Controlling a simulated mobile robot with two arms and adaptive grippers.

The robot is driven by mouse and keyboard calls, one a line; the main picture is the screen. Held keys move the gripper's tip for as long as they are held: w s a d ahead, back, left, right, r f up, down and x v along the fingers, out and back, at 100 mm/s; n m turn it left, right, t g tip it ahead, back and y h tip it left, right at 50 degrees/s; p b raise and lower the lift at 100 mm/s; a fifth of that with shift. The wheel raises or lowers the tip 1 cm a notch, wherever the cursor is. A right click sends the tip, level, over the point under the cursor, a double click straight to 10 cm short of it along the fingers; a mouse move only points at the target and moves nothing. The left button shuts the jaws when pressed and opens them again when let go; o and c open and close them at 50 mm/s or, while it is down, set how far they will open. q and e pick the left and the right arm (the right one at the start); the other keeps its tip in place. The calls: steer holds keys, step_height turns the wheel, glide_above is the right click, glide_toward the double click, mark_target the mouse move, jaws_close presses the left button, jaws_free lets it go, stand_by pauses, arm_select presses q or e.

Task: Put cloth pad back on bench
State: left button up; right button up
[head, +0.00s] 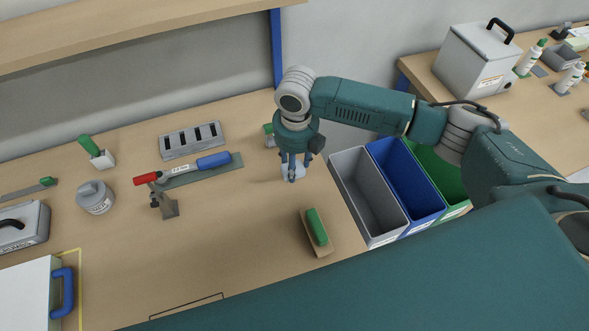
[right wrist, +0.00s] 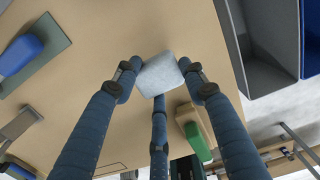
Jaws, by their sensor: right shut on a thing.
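The cloth pad (right wrist: 160,74) is a small pale, light grey block. My right gripper (head: 292,174) is shut on it, with its three fingers around the pad in the right wrist view (right wrist: 158,88). In the head view the pad (head: 300,173) shows only partly behind the fingers, low over the right part of the wooden bench (head: 240,250). I cannot tell whether it touches the bench top. My left gripper is not in view.
Grey (head: 368,190), blue (head: 405,178) and green (head: 447,180) bins stand at the bench's right edge. A green-handled block (head: 317,228) lies nearer. Bench middle is clear.

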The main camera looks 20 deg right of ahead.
step_height(320, 180, down, 4)
steer(key=shift+f+p, duration=0.1)
steer(key=shift+p, duration=0.4)
steer(key=shift+f, duration=0.25)
steer(key=shift+f, duration=0.15)
steer(key=o, duration=1.1)
